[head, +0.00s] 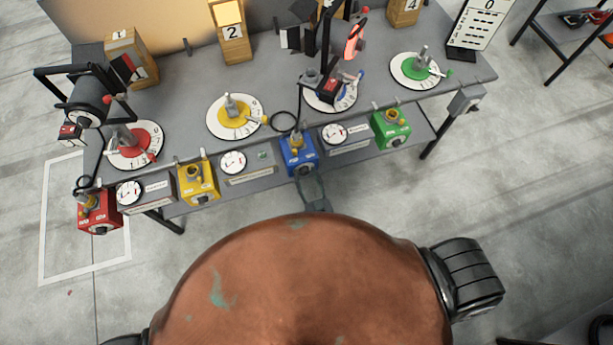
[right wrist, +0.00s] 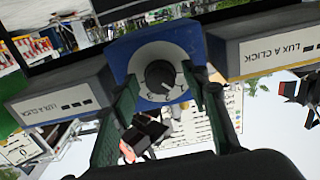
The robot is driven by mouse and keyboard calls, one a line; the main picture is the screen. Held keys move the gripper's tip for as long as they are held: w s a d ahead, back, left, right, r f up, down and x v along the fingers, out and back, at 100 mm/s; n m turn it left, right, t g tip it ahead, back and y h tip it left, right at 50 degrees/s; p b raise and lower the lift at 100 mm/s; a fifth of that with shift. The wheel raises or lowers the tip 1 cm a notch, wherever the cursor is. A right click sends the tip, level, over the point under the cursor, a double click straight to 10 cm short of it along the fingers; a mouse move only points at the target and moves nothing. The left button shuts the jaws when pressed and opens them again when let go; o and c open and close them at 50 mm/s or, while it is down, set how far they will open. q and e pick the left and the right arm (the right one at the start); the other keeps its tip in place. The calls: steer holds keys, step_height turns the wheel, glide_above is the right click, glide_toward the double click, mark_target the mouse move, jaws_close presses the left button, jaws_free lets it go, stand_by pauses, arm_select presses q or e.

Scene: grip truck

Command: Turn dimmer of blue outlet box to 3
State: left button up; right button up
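The blue outlet box (head: 298,154) hangs on the table's front edge, with a dark dimmer knob on its front and a yellow socket on top. In the right wrist view, the blue box (right wrist: 118,52) is straight ahead. Its black dimmer knob (right wrist: 159,76) sits on a round white dial (right wrist: 148,58); the setting is too small to read. My right gripper (head: 313,188) is in front of the blue box. In the wrist view, its green-padded fingers (right wrist: 160,88) stand apart on both sides of the dial, with gaps to the knob. My left gripper is not in view.
Red (head: 99,212), yellow (head: 199,184) and green (head: 391,130) outlet boxes hang along the same edge. Small white gauges on grey panels sit between them. Numbered discs with plugs, lamps and wooden blocks stand on the table (head: 185,85). The floor in front is clear.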

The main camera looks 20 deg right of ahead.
steer(key=c, duration=1)
steer(key=shift+m, duration=0.4)
steer(key=m, duration=0.3)
steer(key=shift+a, duration=0.1)
steer(key=m, duration=0.8)
steer(key=shift+b, duration=0.4)
steer(key=shift+m+b, duration=0.35)
steer(key=shift+m, duration=1.55)
steer(key=shift+a, duration=0.1)
